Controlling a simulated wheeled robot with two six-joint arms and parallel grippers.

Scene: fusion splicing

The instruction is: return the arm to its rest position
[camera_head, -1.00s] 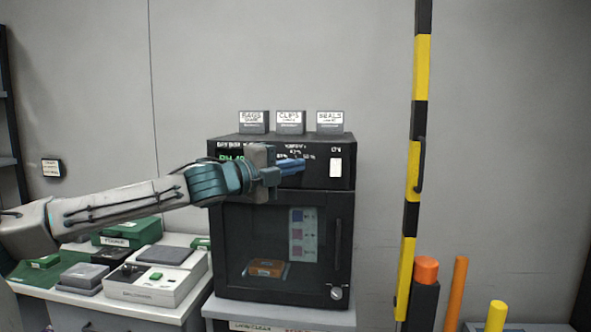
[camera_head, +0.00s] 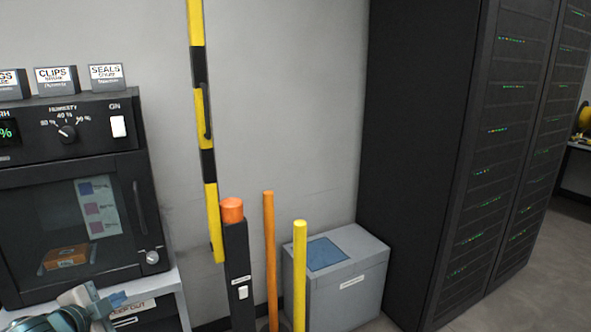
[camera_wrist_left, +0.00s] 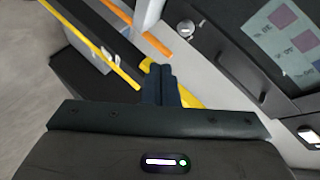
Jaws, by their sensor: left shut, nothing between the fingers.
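My left gripper (camera_head: 112,301) shows at the bottom left of the head view, low in front of the dark dry cabinet (camera_head: 148,205). Its blue fingers are shut with nothing between them. The closed fingers also show in the left wrist view (camera_wrist_left: 160,84), pointing away from the camera. Only the wrist end of my left arm is in the head view. My right gripper is in neither view.
The cabinet has a humidity knob (camera_head: 67,133), a white switch (camera_head: 118,127) and a closed glass door with an orange box (camera_head: 65,257) inside. A striped pole (camera_head: 209,185), orange post (camera_head: 269,250), yellow post (camera_head: 300,270), grey bin (camera_head: 366,270) and server racks (camera_head: 500,150) stand rightward.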

